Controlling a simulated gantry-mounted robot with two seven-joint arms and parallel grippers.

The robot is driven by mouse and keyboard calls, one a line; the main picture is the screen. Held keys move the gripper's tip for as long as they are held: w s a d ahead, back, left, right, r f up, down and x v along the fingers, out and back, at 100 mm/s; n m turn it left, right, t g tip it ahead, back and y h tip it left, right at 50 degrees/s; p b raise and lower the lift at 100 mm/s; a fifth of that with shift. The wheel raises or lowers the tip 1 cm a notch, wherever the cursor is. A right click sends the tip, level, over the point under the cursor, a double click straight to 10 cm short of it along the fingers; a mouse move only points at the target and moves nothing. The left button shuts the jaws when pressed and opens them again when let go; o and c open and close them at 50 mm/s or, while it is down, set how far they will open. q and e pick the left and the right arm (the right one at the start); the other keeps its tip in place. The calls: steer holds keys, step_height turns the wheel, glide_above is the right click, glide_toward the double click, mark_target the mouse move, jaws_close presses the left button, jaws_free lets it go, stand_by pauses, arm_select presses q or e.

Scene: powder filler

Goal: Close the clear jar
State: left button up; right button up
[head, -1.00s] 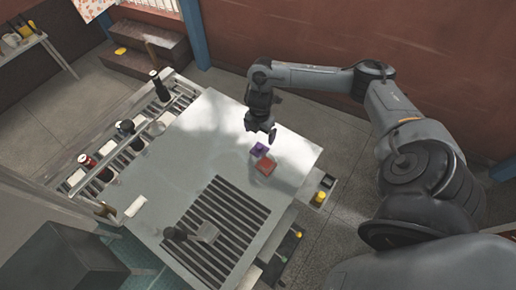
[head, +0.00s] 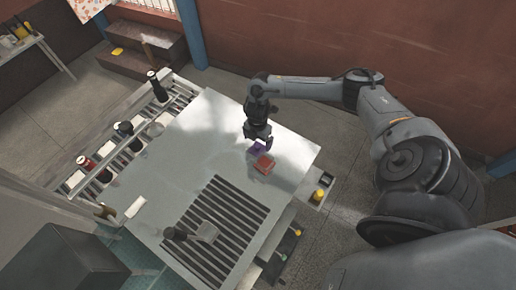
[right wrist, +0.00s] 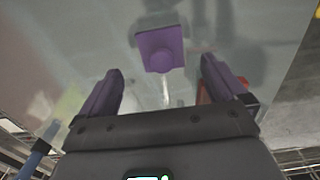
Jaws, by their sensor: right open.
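In the head view this purple piece (head: 257,149) is just beneath my right gripper (head: 257,138). In the right wrist view my right gripper (right wrist: 162,92) is open and empty, with the purple piece ahead of its two fingers, apart from them. My left gripper is not in view.
A red block (head: 264,165) lies beside the purple piece. A slatted dark grate (head: 227,215) with a dark-handled tool (head: 180,234) on it fills the table's front. Bottles and jars stand along the left rack. The middle of the table (head: 180,170) is clear.

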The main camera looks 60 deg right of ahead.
mark_target(258, 145)
step_height(258, 145, down, 4)
steer(key=shift+s+a+f+p, duration=0.1)
steer(key=shift+s+f+p, duration=0.1)
steer(key=shift+p, duration=0.35)
steer(key=shift+w+f, duration=0.1)
steer(key=shift+f, duration=0.3)
steer(key=shift+c, duration=0.3)
steer(key=c, duration=1.2)
steer(key=shift+o, duration=0.2)
steer(key=shift+r, duration=0.2)
